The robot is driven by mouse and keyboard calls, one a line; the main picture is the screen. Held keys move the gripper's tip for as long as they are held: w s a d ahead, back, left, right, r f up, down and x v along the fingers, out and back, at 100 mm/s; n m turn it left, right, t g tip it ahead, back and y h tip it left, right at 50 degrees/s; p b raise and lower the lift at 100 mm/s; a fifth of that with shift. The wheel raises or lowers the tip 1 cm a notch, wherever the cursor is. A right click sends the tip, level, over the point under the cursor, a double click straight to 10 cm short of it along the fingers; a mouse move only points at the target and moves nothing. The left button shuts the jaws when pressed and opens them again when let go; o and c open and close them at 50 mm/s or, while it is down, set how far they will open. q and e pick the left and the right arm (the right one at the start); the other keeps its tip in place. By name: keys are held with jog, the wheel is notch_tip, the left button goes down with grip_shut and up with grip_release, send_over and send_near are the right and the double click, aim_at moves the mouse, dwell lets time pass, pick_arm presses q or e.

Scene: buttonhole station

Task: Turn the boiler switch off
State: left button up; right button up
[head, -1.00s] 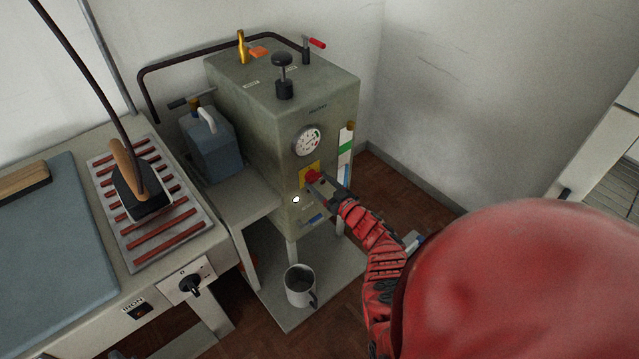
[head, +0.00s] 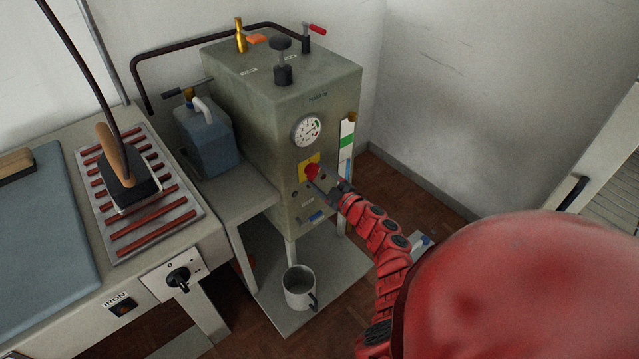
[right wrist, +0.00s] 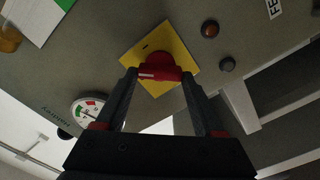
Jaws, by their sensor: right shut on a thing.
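The boiler (head: 270,130) is a grey-green metal cabinet with a pressure gauge (head: 307,130) on its front. Its switch is a red rotary knob (head: 311,171) on a yellow square plate (right wrist: 186,83), below the gauge. My right gripper (head: 320,182) reaches the switch from the front right. In the right wrist view the red knob (right wrist: 158,68) sits between the two fingertips, which are closed on its sides. A white mark shows on the knob's edge. A small round lamp (head: 295,194) below left of the plate looks dark. My left gripper is out of view.
A blue-grey jug (head: 207,140) stands on a shelf left of the boiler. An iron (head: 125,180) rests on a slatted stand farther left. A grey mug (head: 299,287) stands on the low shelf below. Black pipes run behind the boiler.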

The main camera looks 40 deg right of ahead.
jog(key=n+b, duration=0.1)
jog(key=n, duration=0.1)
jog(key=n+b, duration=0.1)
jog(key=b, duration=0.1)
jog(key=n+b, duration=0.2)
jog(key=shift+a+f+n, duration=0.15)
jog(key=shift+f+n, duration=0.15)
jog(key=shift+r+n+b, duration=0.15)
jog(key=shift+n+b, duration=1.35)
jog(key=shift+b, duration=0.15)
jog(key=o, duration=1.4)
jog(key=s, duration=0.5)
jog(key=s+d+p, duration=0.1)
jog(key=s, duration=1.1)
jog(key=shift+s+d, duration=0.15)
jog(key=shift+d, duration=0.1)
